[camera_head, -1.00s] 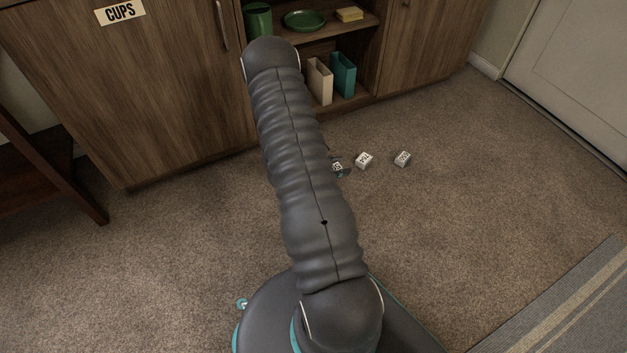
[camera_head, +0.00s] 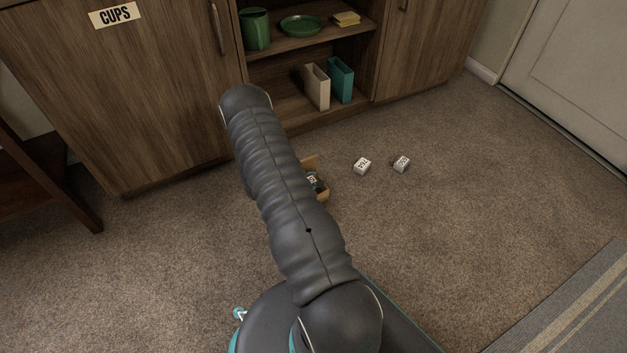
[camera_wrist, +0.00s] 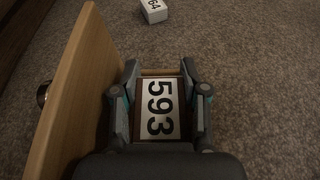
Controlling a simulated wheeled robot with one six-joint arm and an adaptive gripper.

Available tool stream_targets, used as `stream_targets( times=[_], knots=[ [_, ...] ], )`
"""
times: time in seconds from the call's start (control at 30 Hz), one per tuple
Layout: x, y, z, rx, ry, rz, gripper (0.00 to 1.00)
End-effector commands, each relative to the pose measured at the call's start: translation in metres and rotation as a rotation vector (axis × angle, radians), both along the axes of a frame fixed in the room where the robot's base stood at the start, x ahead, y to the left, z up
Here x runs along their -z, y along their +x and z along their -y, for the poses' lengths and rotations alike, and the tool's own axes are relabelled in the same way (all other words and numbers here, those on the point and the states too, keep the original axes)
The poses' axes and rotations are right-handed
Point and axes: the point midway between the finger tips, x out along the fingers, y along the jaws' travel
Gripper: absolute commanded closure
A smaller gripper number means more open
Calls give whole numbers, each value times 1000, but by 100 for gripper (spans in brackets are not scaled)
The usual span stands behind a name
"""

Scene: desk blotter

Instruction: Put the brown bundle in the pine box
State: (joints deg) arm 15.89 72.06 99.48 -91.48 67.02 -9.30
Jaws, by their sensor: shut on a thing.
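My gripper (camera_wrist: 160,105) is shut on the brown bundle (camera_wrist: 159,109), a dark brown block with a white "593" label on its upper face. Its fingers lie along the left and right sides. In the head view, a little of the bundle's label (camera_head: 312,181) shows beside my arm. The light wood pine box (camera_head: 323,194) is mostly hidden behind my arm. In the wrist view, a tall pine panel (camera_wrist: 72,90) stands left of the gripper, and a pine edge shows just beyond the bundle. The bundle is over or within the box; I cannot tell whether it touches the bottom.
Two white labelled blocks (camera_head: 362,166) (camera_head: 401,164) lie on the carpet right of the box. A wooden cabinet (camera_head: 160,110) stands behind, with green dishes and two upright holders (camera_head: 317,87) (camera_head: 340,80) on open shelves.

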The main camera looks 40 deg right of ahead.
Motion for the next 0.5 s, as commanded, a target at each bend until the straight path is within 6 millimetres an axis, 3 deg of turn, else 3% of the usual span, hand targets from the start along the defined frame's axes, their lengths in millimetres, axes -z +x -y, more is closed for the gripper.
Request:
stream_targets(
  times=[0.5],
  knots=[
    [6, 0, 0, 1, 0, 2, 81]
  ],
)
